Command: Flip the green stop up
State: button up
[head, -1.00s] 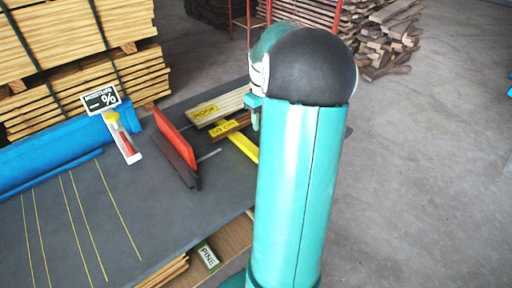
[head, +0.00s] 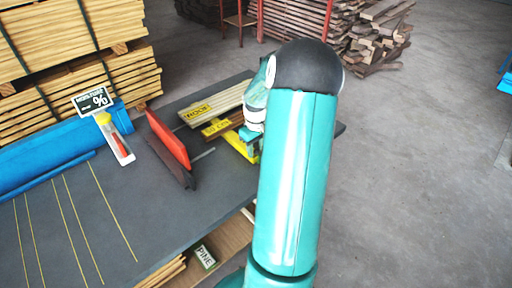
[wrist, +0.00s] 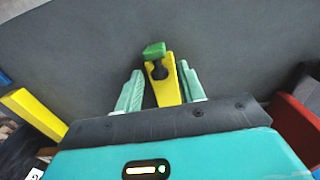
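The green stop (wrist: 154,50) is a small green block at the far end of a yellow tapered arm (wrist: 166,90) with a dark knob, in the wrist view. It lies over the dark grey bench top (wrist: 90,50). My gripper (wrist: 160,69) is open, its two pale green fingers on either side of the yellow arm with visible gaps. The green stop is just beyond the fingertips. I cannot tell how high the fingers are above the bench. In the head view my arm hides most of this spot, beside a yellow bar (head: 236,146).
A red fence (head: 168,138) stands on the bench to the left, and shows at the right in the wrist view (wrist: 298,130). Boards with a yellow label (head: 198,112) lie behind. Open floor lies right.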

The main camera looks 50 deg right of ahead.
grip_shut()
jog(key=shift+w+d+f+g, duration=0.15)
jog(key=shift+w+g, duration=0.2)
jog(key=shift+g, duration=0.25)
jog(key=shift+w+f+g, duration=0.1)
jog(key=shift+w+g, duration=0.2)
jog(key=shift+g, duration=0.3)
jog(key=shift+y, duration=0.3)
grip_release()
jog(key=shift+r, duration=0.1)
